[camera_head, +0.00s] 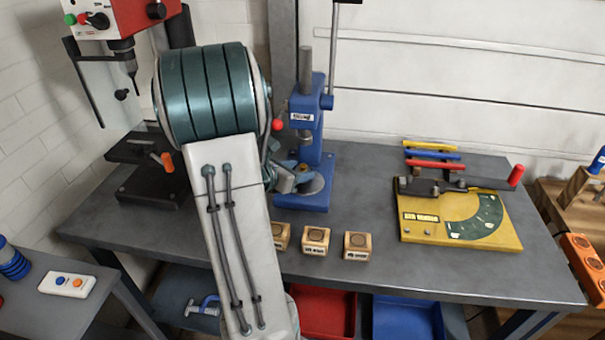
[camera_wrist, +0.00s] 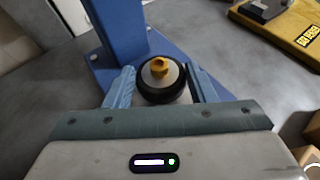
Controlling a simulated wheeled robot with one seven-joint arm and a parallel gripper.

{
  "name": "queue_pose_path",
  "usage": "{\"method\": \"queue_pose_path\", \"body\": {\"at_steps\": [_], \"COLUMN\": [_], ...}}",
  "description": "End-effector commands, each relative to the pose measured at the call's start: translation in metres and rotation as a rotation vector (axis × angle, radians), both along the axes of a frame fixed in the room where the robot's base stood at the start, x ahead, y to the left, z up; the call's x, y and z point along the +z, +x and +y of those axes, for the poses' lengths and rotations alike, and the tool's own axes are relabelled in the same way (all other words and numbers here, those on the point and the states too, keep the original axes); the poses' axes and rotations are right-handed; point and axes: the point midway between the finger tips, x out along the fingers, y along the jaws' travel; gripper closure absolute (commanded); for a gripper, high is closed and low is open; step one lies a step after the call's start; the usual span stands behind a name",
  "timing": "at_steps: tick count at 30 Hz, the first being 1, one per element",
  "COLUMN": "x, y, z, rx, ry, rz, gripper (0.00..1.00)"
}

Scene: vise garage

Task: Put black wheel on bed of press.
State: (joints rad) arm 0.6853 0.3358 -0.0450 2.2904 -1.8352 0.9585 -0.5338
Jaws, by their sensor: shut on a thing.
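The black wheel (camera_wrist: 146,94) has a pale hub with a yellow knob in its middle. In the wrist view it sits between the two blue fingers of my gripper (camera_wrist: 161,75), which is shut on it. The blue press (camera_head: 304,130) stands at the back middle of the bench, with a grey round bed (camera_head: 318,187) on its blue base. My gripper (camera_head: 292,178) is at the left side of this bed, in front of the column. In the head view the wheel is mostly hidden by my gripper. I cannot tell whether it touches the bed.
Small wooden blocks (camera_head: 316,241) stand on the bench in front of the press. A yellow bending tool (camera_head: 420,228) stands to the right. A drill press (camera_head: 150,180) stands to the left. The press's red-knobbed lever (camera_head: 278,125) is close to my arm.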

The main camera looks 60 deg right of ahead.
Motion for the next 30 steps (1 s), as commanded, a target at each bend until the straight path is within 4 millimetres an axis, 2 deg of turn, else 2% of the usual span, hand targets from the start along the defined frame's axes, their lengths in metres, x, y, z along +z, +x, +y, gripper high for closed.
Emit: {"method": "queue_pose_path", "body": {"at_steps": [1, 3, 4, 16, 17, 18, 19, 30], "x": [0.0, -0.015, -0.017, -0.02, -0.018, -0.018, -0.018, -0.013], "y": [-0.002, 0.0, 0.0, 0.0, 0.0, 0.0, 0.0, -0.001], "z": [-0.01, -0.007, -0.007, -0.007, -0.007, -0.007, -0.007, -0.007], "rx": [-0.003, 0.002, 0.002, 0.001, 0.001, 0.001, 0.001, 0.0], "ry": [-0.001, 0.001, 0.0, -0.001, 0.0, 0.0, 0.0, 0.0], "rz": [0.001, 0.002, 0.002, 0.001, 0.001, 0.001, 0.001, 0.001], "gripper": [0.8, 0.8, 0.8, 0.8, 0.41, 0.3, 0.28, 0.28]}}
